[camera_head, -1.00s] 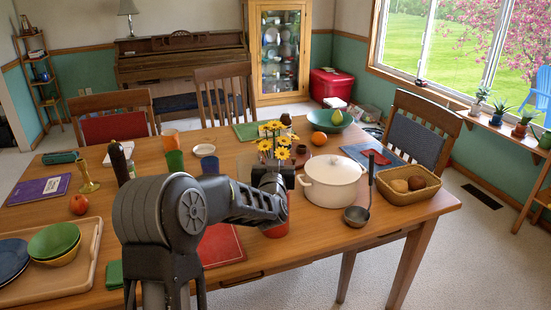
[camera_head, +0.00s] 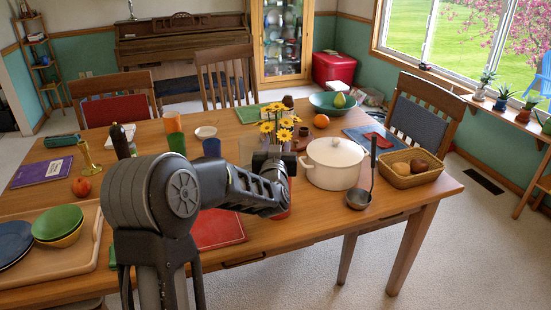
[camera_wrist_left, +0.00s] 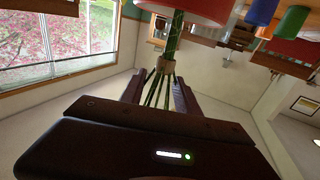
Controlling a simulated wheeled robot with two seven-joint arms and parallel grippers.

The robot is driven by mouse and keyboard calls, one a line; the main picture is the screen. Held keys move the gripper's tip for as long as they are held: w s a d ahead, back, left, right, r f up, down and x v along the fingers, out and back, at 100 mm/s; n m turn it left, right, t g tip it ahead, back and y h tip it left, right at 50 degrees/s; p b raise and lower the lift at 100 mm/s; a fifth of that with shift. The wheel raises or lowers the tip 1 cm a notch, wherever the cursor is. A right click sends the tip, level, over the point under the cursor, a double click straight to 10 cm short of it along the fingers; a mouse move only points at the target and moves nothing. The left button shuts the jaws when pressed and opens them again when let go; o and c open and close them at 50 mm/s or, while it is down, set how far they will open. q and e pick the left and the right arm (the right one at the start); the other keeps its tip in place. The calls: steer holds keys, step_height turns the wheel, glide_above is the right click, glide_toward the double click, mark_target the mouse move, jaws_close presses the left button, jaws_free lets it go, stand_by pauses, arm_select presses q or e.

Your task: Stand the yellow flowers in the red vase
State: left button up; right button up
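The yellow flowers (camera_head: 276,126) stand roughly upright above my left gripper (camera_head: 274,165) in the head view. In the left wrist view, which is upside down, the gripper (camera_wrist_left: 157,95) is shut around the bunched stems (camera_wrist_left: 164,66). The red vase (camera_head: 284,211) shows only in part, below and behind the gripper. In the left wrist view the green stems run down across the red vase (camera_wrist_left: 205,8). I cannot tell whether their ends are inside it or in front of it. My right gripper is in neither view.
A white pot (camera_head: 335,165) stands close to the right of the gripper, with a ladle (camera_head: 359,197) and a bread basket (camera_head: 408,173) beyond. A blue cup (camera_head: 211,147) and a green cup (camera_head: 177,143) stand to the left. A red mat (camera_head: 218,230) lies in front.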

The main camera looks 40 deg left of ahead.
arm_select(q)
steer(key=v, duration=0.9)
steer(key=shift+s+b, duration=0.3)
steer(key=shift+b, duration=0.1)
steer(key=shift+d, duration=0.15)
steer(key=s+d+f+m+g+h, duration=0.1)
steer(key=d+f+g+h, duration=0.15)
steer(key=d+f, duration=0.5)
steer(key=d+f+m+g+h, duration=0.1)
steer(key=d+f+h, duration=0.3)
steer(key=f, duration=0.7)
steer(key=s+d+f+m+g+h, duration=0.1)
steer(key=d+f+m+h, duration=0.1)
steer(key=d+f, duration=0.65)
steer(key=s+d+f+g+h, duration=0.1)
steer(key=s+d+f+g, duration=0.2)
steer(key=s+d+f, duration=0.2)
steer(key=s+d+f+g+h, duration=0.2)
steer(key=s+d+f, duration=0.3)
steer(key=s+f, duration=0.3)
steer(key=s+d+f+g+h, duration=0.2)
steer(key=s+d+f+g, duration=0.3)
steer(key=s, duration=0.8)
steer(key=shift+d+f+m, duration=0.4)
steer(key=shift+d+f, duration=0.2)
steer(key=shift+f, duration=0.35)
steer(key=shift+s+h, duration=0.15)
steer(key=shift+h, duration=0.1)
